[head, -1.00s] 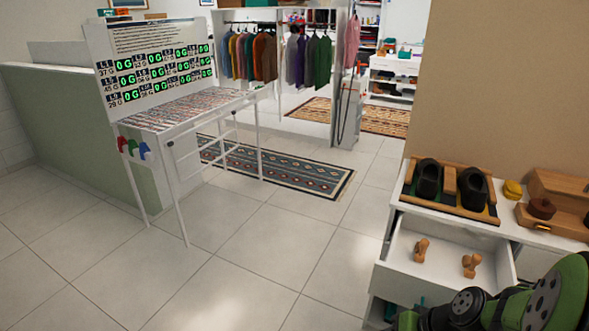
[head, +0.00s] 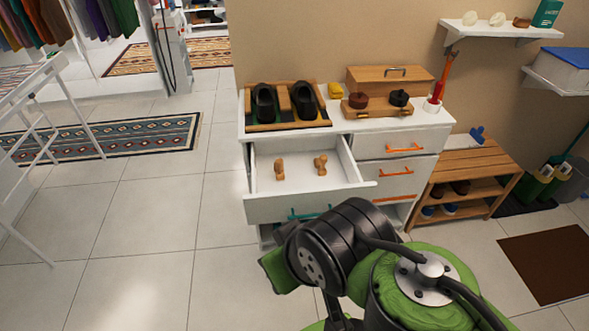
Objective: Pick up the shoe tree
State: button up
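Two small wooden pieces that look like shoe trees stand apart in an open white drawer (head: 350,184): the left shoe tree (head: 279,169) and the right shoe tree (head: 320,165). Both show in the head view and nothing covers them. My green and black arm fills the lower middle of the picture, in front of the dresser and below the drawer. I cannot make out my gripper's fingers, and nothing held shows.
The white dresser (head: 434,118) carries a tray with black shoes (head: 263,103), a yellow item (head: 335,90) and a wooden box (head: 390,78). A wooden shoe bench (head: 477,159) stands at right. Tiled floor (head: 150,210) is clear at left.

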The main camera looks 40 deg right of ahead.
aim_at(279, 164)
jog(key=l+z, duration=0.1)
jog(key=z, duration=0.35)
jog(key=l+z, duration=0.1)
jog(key=z, duration=0.35)
jog(key=i+j, duration=0.05)
